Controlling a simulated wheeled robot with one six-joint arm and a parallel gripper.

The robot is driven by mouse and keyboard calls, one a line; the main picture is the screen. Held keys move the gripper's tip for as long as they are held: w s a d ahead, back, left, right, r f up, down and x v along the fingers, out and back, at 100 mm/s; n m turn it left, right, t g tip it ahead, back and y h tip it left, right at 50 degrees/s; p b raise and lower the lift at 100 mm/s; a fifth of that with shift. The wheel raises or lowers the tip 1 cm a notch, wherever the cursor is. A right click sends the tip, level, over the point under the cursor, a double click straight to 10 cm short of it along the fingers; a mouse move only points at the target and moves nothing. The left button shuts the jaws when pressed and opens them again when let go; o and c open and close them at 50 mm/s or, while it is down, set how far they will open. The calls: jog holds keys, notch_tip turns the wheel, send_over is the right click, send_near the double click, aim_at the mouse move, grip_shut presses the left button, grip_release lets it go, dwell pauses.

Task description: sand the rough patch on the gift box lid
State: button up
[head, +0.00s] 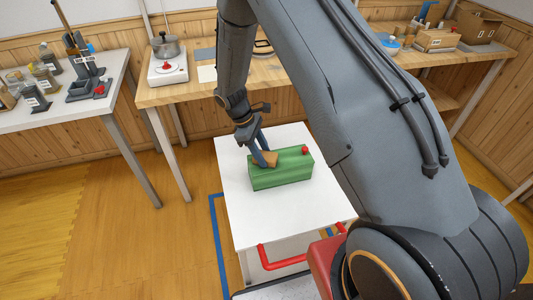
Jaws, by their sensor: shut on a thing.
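The green gift box (283,176) sits on the white table (236,219) in the head view. A small red knob (305,149) is on the right of its top. My gripper (264,157) is shut on a tan sanding block (270,161) at the left part of the box top. The block looks to be on or just over the lid; I cannot tell if it touches. The rough patch cannot be made out, and the fingers and block cover part of the top.
A wooden bench (180,95) along the wall holds a pot on a white hotplate (166,69) and boxes at the right. A grey table (100,110) with jars stands at the left. The white table has free room in front of the box, and a red rail (282,262) at its near edge.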

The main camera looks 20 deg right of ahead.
jog(key=shift+a, duration=2.2)
jog(key=shift+r, duration=0.1)
notch_tip(320, 180, up, 7)
jog(key=p, duration=0.3)
jog(key=shift+p, duration=0.3)
